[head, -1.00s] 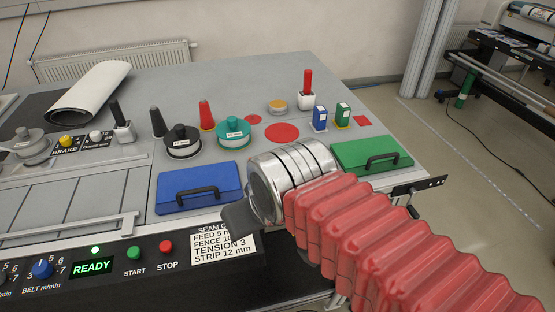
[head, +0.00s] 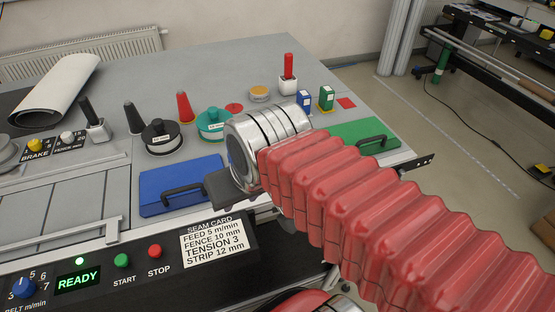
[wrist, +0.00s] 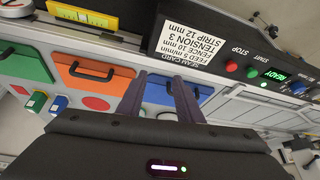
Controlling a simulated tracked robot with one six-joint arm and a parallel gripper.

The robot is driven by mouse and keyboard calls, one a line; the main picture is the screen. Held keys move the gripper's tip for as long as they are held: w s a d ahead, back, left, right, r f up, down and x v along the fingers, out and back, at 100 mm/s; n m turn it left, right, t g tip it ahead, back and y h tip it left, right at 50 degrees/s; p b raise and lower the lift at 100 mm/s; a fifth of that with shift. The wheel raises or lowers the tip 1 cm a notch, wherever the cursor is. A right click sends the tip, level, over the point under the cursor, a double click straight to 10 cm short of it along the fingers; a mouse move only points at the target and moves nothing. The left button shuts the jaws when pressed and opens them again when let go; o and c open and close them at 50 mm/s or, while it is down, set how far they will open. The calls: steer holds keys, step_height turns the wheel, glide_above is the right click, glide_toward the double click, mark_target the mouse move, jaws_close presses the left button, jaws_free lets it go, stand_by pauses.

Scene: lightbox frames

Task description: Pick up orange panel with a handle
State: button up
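The orange panel (wrist: 106,89) with a dark bar handle shows in the wrist view, lying on the bench between the green panel (wrist: 22,62) and the blue panel (wrist: 158,96). In the head view the orange panel is hidden behind my arm. My gripper (wrist: 158,78) has its two dark fingers apart, with nothing seen between them. In the wrist view the fingers overlap the blue panel, just right of the orange one. In the head view a dark part of my gripper (head: 221,188) is at the blue panel's (head: 175,177) right edge; the green panel (head: 353,134) is beyond my arm.
A control front with a seam card (head: 212,240), START button (head: 122,261) and STOP button (head: 154,251) runs along the near edge. Spools, cones and small green and blue boxes stand behind the panels. A yellow level (wrist: 83,14) shows in the wrist view.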

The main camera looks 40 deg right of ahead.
steer(key=w+d+r+m+g, duration=0.1)
steer(key=w+d+m+g, duration=0.2)
steer(key=w+d+m, duration=0.2)
steer(key=w+d+r+m+g+h, duration=0.1)
steer(key=w+d+m, duration=0.4)
steer(key=d+m, duration=0.7)
steer(key=r+m+g, duration=0.1)
steer(key=m, duration=0.1)
steer(key=shift+w+m+g, duration=0.4)
steer(key=f, duration=0.5)
steer(key=d+f, duration=0.1)
steer(key=f, duration=0.2)
steer(key=shift+s+f, duration=0.1)
steer(key=shift+s, duration=0.05)
steer(key=shift+f, duration=0.2)
steer(key=shift+d, duration=0.1)
steer(key=shift+w+d+f, duration=0.15)
steer(key=shift+d+f, duration=0.05)
steer(key=shift+f, duration=1.1)
steer(key=shift+w+d+f, duration=0.15)
steer(key=shift+f, duration=1.15)
